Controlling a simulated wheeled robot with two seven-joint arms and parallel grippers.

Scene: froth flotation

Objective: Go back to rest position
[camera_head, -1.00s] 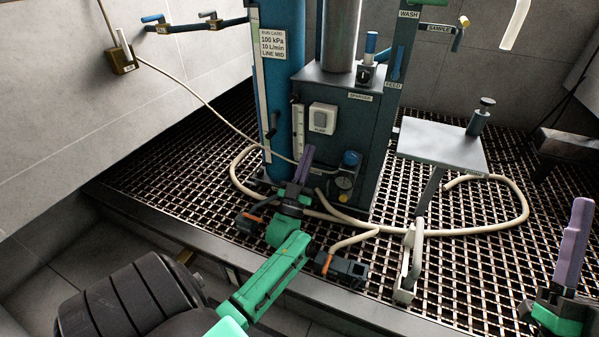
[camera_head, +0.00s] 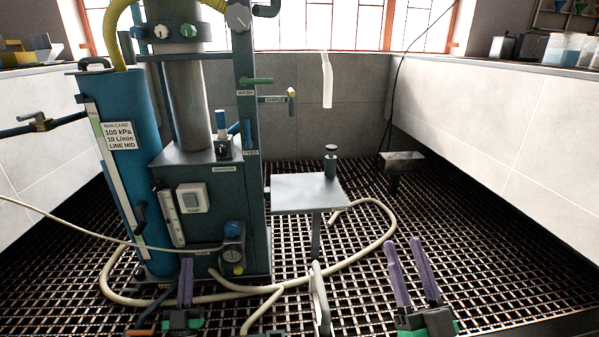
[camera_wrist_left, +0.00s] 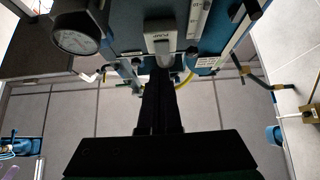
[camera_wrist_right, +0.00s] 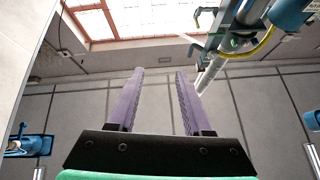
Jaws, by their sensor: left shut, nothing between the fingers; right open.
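My left gripper (camera_head: 186,282) is low in the head view, in front of the blue-grey cabinet (camera_head: 218,200) of the flotation rig. Its fingers are shut with nothing between them; in the left wrist view the dark closed fingers (camera_wrist_left: 161,108) point toward the cabinet front. My right gripper (camera_head: 412,262) is at the lower right of the head view, over the grating. Its two purple fingers stand apart and empty, as they also do in the right wrist view (camera_wrist_right: 157,100).
A small grey table (camera_head: 305,193) with a dark bottle (camera_head: 331,160) stands right of the cabinet. A cream hose (camera_head: 385,235) loops over the floor grating (camera_head: 480,270). A blue cylinder (camera_head: 138,190) stands left. Open space surrounds my right gripper.

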